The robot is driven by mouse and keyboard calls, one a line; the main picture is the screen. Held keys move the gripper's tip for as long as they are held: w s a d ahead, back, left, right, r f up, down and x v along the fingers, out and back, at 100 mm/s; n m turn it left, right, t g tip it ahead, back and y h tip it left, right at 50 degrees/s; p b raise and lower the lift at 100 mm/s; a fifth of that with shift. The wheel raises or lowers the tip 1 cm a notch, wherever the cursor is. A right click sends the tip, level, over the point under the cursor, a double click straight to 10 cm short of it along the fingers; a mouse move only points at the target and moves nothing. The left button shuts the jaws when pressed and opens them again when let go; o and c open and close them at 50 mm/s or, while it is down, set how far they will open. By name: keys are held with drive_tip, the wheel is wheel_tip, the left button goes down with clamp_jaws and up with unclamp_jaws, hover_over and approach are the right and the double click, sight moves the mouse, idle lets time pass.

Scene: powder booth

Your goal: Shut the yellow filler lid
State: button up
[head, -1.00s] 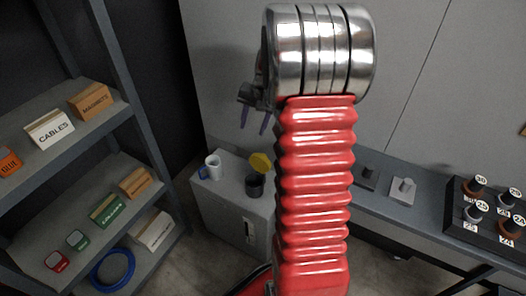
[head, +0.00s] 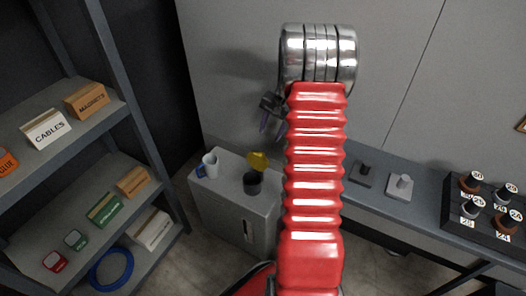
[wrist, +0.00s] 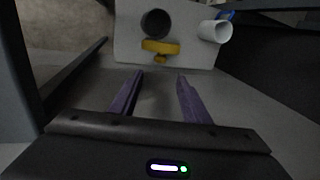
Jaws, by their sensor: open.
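The yellow filler lid (head: 257,161) stands raised at the back edge of a dark round filler opening (head: 253,183) on top of a grey cabinet. In the wrist view the yellow lid (wrist: 160,47) shows nearly edge-on beside the dark opening (wrist: 156,23). My gripper (head: 272,127) is above and behind the lid in the head view, apart from it. In the wrist view my gripper (wrist: 158,82) has its two purple fingers spread with nothing between them, and the lid lies beyond the fingertips.
A white mug (head: 210,165) with a blue handle stands on the cabinet (head: 228,190) left of the filler. A shelf (head: 150,190) with boxes is at the left. A bench (head: 425,200) with several labelled knobs is at the right.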

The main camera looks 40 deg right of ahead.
sight(262, 152)
drive_tip(key=x, duration=1.3)
drive_tip(key=shift+a, duration=0.1)
clamp_jaws()
idle(0.4)
